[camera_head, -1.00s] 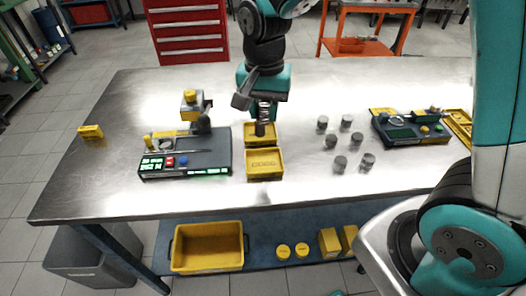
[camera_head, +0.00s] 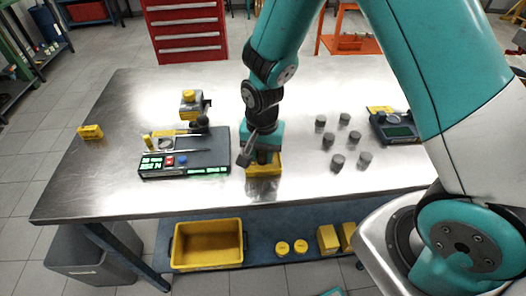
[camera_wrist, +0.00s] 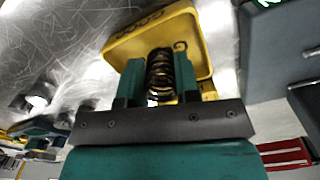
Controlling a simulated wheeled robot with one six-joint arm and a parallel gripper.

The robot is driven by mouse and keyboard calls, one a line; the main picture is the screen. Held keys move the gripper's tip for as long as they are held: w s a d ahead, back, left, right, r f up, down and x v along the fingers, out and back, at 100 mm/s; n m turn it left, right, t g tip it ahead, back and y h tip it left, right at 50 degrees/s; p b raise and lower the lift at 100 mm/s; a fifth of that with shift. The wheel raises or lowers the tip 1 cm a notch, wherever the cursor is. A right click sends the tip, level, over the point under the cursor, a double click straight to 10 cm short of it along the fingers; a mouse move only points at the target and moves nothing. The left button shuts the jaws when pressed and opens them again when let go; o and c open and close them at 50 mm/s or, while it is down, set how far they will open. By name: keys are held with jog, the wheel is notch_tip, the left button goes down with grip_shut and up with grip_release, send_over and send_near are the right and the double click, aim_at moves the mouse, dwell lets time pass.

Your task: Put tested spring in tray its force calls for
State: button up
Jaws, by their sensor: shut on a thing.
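My gripper (camera_head: 262,157) points down over the near yellow tray (camera_head: 264,169) in the head view and hides much of it. In the wrist view, a dark coil spring (camera_wrist: 160,76) is held between the two fingers of my gripper (camera_wrist: 158,88). The spring's far end is over the yellow tray (camera_wrist: 120,42), close to its wall; I cannot tell if it touches. The far yellow tray is hidden behind my gripper in the head view. The spring tester (camera_head: 187,155), with lit green displays, stands left of the trays.
Several grey cylindrical parts (camera_head: 328,140) stand on the steel table (camera_head: 310,185) right of the trays. Another bench device (camera_head: 393,128) is partly behind my arm. A small yellow block (camera_head: 91,132) lies at the left edge. The table's front strip is clear.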

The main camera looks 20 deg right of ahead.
jog(key=shift+f, duration=0.1)
jog(key=shift+f, duration=0.15)
jog(key=o, duration=1)
notch_tip(320, 180, up, 12)
jog(key=b, duration=0.1)
jog(key=s+a+r+n+y, duration=0.2)
jog(key=s+r+n, duration=0.3)
jog(key=s+n, duration=0.2)
jog(key=s+a+r+n+y, duration=0.2)
jog(key=s+r+n, duration=0.3)
jog(key=s, duration=0.6)
jog(key=shift+s+a+r+n, duration=0.15)
jog(key=shift+s+r+n, duration=0.1)
jog(key=shift+n, duration=0.75)
